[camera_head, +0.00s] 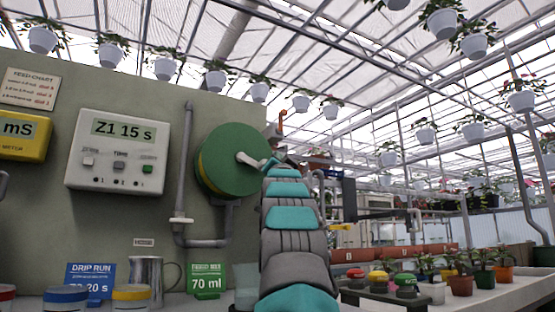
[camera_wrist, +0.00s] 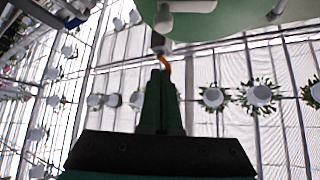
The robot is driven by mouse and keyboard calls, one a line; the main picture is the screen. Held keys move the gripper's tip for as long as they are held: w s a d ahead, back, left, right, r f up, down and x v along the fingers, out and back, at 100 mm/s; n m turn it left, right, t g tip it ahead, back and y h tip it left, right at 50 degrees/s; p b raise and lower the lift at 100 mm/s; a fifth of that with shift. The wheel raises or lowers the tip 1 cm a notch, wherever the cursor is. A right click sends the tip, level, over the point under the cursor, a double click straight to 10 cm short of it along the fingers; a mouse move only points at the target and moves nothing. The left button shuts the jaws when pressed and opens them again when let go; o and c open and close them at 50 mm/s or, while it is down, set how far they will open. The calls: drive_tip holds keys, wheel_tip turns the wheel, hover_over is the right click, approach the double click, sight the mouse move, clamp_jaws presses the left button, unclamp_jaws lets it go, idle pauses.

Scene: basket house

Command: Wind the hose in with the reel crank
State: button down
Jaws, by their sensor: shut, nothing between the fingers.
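The green hose reel (camera_head: 226,165) is mounted on the grey-green wall panel in the head view, with a yellow band at its left edge. A pale crank (camera_head: 249,160) runs from its face toward the right, where my arm covers its end. In the wrist view the reel's green face (camera_wrist: 245,22) fills the top, with a pale crank part (camera_wrist: 192,5) across it. My gripper (camera_wrist: 160,73) is shut and empty, its dark fingers pointing up just below the reel. A small orange piece (camera_wrist: 166,66) shows beside the fingertips; I cannot tell whether it is hose.
A grey pipe (camera_head: 183,205) runs down the wall left of the reel. A grey control box (camera_head: 118,152) hangs further left. A metal mug (camera_head: 146,279) and coloured-lid jars (camera_head: 131,297) stand below. Potted plants (camera_head: 460,284) line the bench at right.

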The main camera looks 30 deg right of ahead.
sight(253, 160)
drive_tip(key=w+r+p, duration=0.1)
drive_tip(key=w+p, duration=0.5)
drive_tip(key=w, duration=0.1)
drive_tip(key=shift+d+r, duration=0.4)
idle(0.4)
drive_tip(key=shift+a+f+m+g+h+p, duration=0.15)
drive_tip(key=shift+m+g+h+p, duration=0.4)
drive_tip(key=shift+m, duration=0.45)
